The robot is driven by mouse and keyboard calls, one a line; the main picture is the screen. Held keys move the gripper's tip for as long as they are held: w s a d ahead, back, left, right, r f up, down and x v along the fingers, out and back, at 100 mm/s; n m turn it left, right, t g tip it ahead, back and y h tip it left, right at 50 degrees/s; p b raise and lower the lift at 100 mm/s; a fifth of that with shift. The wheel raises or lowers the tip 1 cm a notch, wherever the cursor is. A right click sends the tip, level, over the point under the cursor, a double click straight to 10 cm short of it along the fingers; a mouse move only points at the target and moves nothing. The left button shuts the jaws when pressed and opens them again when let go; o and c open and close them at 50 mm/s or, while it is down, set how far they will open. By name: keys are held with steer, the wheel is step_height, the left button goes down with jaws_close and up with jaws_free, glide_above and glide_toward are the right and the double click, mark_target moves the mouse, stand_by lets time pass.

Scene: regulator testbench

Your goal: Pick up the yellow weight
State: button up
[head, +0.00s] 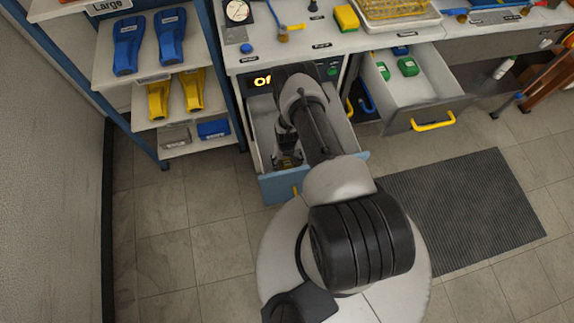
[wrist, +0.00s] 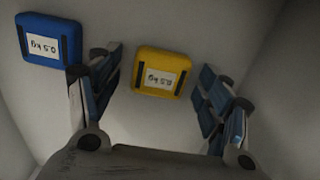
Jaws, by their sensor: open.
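The yellow weight (wrist: 161,72) shows in the wrist view, lying on the drawer floor. It bears a white label that reads 0.5 kg upside down. My gripper (wrist: 161,92) is open, with one finger on each side of the weight in the picture and apart from it. In the head view my gripper (head: 287,160) reaches down into the open blue-fronted drawer (head: 290,187). The yellow weight cannot be made out in the head view; my arm covers much of that drawer.
A blue 0.5 kg weight (wrist: 49,38) lies to the left in the same drawer. The drawer's walls are close around my gripper. A second open drawer (head: 440,95) with green items (head: 408,66) is to the right. A shelf (head: 160,70) stands left.

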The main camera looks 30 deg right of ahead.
steer(key=shift+r, duration=0.1)
steer(key=shift+c, duration=0.2)
steer(key=c, duration=1.5)
steer(key=shift+r, duration=0.1)
